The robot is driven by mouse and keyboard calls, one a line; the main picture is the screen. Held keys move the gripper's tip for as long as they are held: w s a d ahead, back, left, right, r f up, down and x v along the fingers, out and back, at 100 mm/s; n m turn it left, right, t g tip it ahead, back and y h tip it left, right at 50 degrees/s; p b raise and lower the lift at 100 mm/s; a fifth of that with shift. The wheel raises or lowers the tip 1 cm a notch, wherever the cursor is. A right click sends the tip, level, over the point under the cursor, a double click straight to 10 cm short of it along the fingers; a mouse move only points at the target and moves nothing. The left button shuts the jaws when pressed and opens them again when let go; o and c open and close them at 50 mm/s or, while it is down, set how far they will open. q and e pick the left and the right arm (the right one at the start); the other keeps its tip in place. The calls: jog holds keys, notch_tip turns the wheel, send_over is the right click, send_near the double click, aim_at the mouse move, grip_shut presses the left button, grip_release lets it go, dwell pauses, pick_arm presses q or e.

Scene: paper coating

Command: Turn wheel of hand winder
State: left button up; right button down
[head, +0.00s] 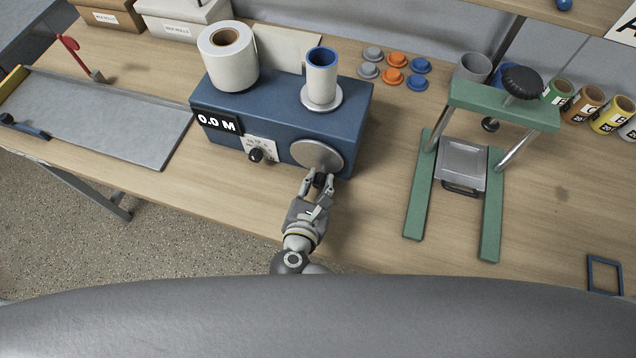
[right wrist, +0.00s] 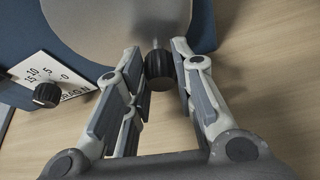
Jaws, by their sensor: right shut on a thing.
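The hand winder is a blue box (head: 280,103) on the wooden table, with a 0.0 M display (head: 216,122). Its wheel (head: 317,154) is a round grey disc on the front face, near the right end. A black handle knob (right wrist: 160,70) sticks out at the wheel's lower edge. My right gripper (head: 318,182) is shut on this knob, below the wheel, with a finger on each side of it in the right wrist view. A white paper roll (head: 228,58) and a blue core (head: 321,76) on a flanged holder stand on top. My left gripper is not in view.
A dark tension dial (head: 256,155) sits on the winder's front, left of the wheel. A green press frame (head: 418,195) stands to the right. A grey tray (head: 120,118) lies at left. Orange, blue and grey caps (head: 394,60) lie behind.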

aim_at(295, 158)
jog(key=c, duration=2.2)
grip_release()
jog(key=shift+w+a+f+m+y+b, duration=0.15)
jog(key=shift+a+m+y+b, duration=0.1)
jog(key=shift+m, duration=0.2)
jog(key=shift+s+a+f+m+y+b, duration=0.15)
jog(key=shift+m+b, duration=0.1)
jog(key=shift+m, duration=0.2)
jog(key=shift+w+a+f+m+t+y+b, duration=0.25)
jog(key=shift+a+m+t+y+b, duration=0.25)
jog(key=shift+m+b, duration=0.45)
jog(key=a+m+t+y+b, duration=0.1)
jog(key=m+b, duration=0.1)
jog(key=b, duration=0.2)
jog(key=r+m+t+y+b, duration=0.1)
jog(key=m+b, duration=0.2)
jog(key=b, duration=0.2)
jog(key=w+a+m+t+b, duration=0.1)
jog(key=m+b, duration=0.2)
jog(key=b, duration=0.2)
jog(key=shift+a+r+t+y, duration=0.15)
jog(key=shift+a+t+y, duration=0.15)
jog(key=shift+a+y, duration=0.1)
grip_shut()
jog(key=shift+r+m+b, duration=0.3)
jog(key=shift+m+b, duration=0.15)
jog(key=shift+b, duration=0.6)
jog(key=shift+r+t, duration=0.15)
jog(key=shift+t, duration=0.15)
jog(key=shift+a+r, duration=0.1)
